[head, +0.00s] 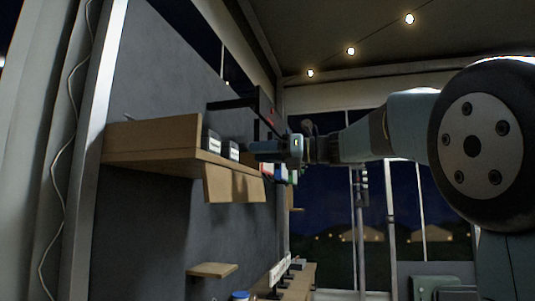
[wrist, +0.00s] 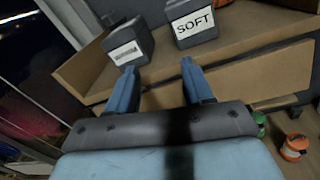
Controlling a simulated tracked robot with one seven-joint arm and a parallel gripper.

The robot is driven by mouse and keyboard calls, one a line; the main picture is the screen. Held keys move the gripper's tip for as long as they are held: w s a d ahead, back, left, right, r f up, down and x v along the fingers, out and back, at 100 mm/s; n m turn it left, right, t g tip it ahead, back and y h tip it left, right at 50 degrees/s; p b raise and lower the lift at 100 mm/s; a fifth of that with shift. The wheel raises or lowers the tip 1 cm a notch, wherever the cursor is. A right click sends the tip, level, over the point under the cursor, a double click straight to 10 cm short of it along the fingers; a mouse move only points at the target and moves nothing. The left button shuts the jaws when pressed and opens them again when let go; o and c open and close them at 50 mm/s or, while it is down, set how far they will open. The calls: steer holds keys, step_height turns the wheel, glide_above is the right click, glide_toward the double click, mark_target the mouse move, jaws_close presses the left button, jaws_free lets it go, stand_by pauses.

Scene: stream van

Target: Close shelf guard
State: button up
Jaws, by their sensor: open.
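A wooden shelf (head: 150,158) is fixed to the dark wall in the head view. The shelf guard, a wooden flap (head: 232,186), hangs tilted down below the shelf's front edge. In the wrist view the same guard (wrist: 250,75) shows as a wooden panel beyond and right of the fingers. My gripper (head: 283,147) is at the shelf's front side, above the guard's level. In the wrist view my gripper (wrist: 160,72) has its two blue fingers apart with nothing between them. I cannot tell whether a finger touches the shelf edge.
Two dark boxes, one labelled SOFT (wrist: 194,22) and one with a white label (wrist: 128,42), stand on the shelf near my fingertips. A small lower shelf (head: 212,269) and a counter (head: 292,284) lie below.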

steer(key=v, duration=1.3)
steer(key=shift+d, duration=0.4)
steer(key=shift+s+f, duration=0.1)
